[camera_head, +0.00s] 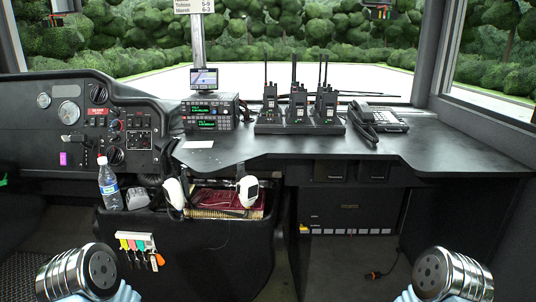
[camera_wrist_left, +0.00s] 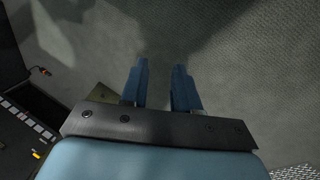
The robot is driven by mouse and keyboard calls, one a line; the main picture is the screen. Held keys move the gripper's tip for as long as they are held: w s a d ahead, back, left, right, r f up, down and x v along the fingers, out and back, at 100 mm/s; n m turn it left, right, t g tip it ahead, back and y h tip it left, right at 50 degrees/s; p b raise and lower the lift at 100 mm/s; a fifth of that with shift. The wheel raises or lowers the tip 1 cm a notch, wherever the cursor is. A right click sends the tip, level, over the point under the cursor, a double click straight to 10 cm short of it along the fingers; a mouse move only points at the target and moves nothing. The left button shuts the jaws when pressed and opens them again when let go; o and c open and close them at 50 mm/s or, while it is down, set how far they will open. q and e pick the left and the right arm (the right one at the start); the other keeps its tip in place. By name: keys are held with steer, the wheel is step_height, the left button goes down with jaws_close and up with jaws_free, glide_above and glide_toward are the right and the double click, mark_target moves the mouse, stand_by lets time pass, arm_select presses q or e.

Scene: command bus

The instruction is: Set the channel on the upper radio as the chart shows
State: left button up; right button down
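Two black radios are stacked on the dashboard left of centre in the head view. The upper radio (camera_head: 207,107) has a small lit display, too small to read. The lower radio (camera_head: 208,123) sits right under it. My right gripper is out of view; only my right wrist shows at lower right.
A small screen (camera_head: 204,78) stands above the radios. Handheld radios in a charger (camera_head: 298,128) and a desk phone (camera_head: 384,118) stand to the right. A water bottle (camera_head: 109,183) and hanging keys (camera_head: 139,248) are lower left. The right desk surface (camera_head: 455,145) is clear.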

arm_select(q)
steer(key=s, duration=0.2)
steer(key=s+f+m+g, duration=0.1)
steer(key=shift+d+f, duration=0.1)
steer(key=shift+d, duration=0.15)
